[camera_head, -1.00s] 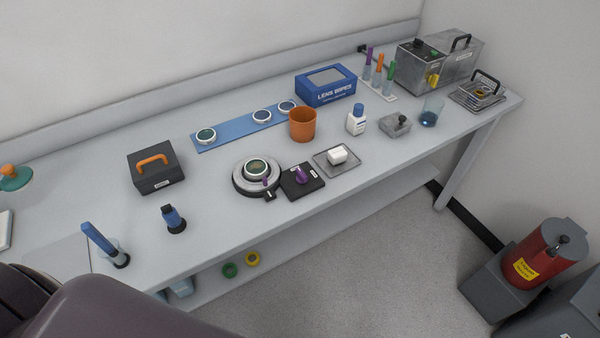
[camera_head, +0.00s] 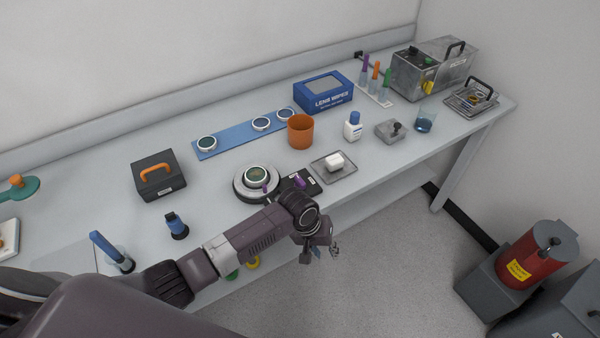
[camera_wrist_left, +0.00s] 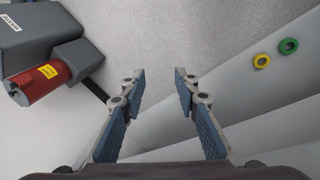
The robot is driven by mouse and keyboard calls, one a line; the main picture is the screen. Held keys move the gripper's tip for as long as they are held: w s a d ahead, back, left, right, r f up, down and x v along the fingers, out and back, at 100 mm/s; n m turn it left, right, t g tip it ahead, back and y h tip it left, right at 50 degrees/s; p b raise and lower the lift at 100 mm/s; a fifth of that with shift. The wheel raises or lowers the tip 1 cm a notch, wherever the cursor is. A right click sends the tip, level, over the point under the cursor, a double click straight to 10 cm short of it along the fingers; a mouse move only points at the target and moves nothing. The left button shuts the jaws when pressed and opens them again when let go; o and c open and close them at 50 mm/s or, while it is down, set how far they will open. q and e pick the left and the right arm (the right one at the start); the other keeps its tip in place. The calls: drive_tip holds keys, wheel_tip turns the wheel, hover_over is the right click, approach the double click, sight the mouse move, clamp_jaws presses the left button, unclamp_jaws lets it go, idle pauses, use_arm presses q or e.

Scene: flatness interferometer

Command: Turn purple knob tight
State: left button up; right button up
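A purple knob (camera_head: 299,182) sits on a small black block (camera_head: 313,185) near the table's front edge, partly hidden behind my left arm. A smaller purple piece (camera_head: 265,188) shows at the front of the round grey stage (camera_head: 240,187), which bears a ringed glass disc (camera_head: 256,174). My left gripper (camera_head: 320,254) is in front of the table edge, apart from the knob and nearer to me. In the left wrist view its two fingers (camera_wrist_left: 160,76) are spread, with only floor between them. My right gripper is not in view.
An orange cup (camera_head: 301,131) and a blue wipes box (camera_head: 323,92) stand behind. A red canister (camera_head: 537,254) stands at the right. Green (camera_wrist_left: 288,46) and yellow (camera_wrist_left: 261,61) rings lie on the lower shelf.

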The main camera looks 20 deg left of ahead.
use_arm(q)
drive_tip(key=w+a+r+n+y, duration=0.1)
drive_tip(key=w+r+n, duration=0.1)
drive_tip(key=w+r, duration=0.5)
wheel_tip(320, 180, up, 15)
drive_tip(key=n+g+y+p, duration=0.1)
drive_tip(key=n+g+y, duration=0.1)
drive_tip(key=n, duration=0.4)
hover_over(300, 179)
drive_tip(key=shift+f, duration=0.15)
wheel_tip(300, 179, down, 8)
drive_tip(key=shift+r+p, duration=0.2)
drive_tip(key=shift+p, duration=0.65)
drive_tip(key=shift+c, duration=0.3)
clamp_jaws()
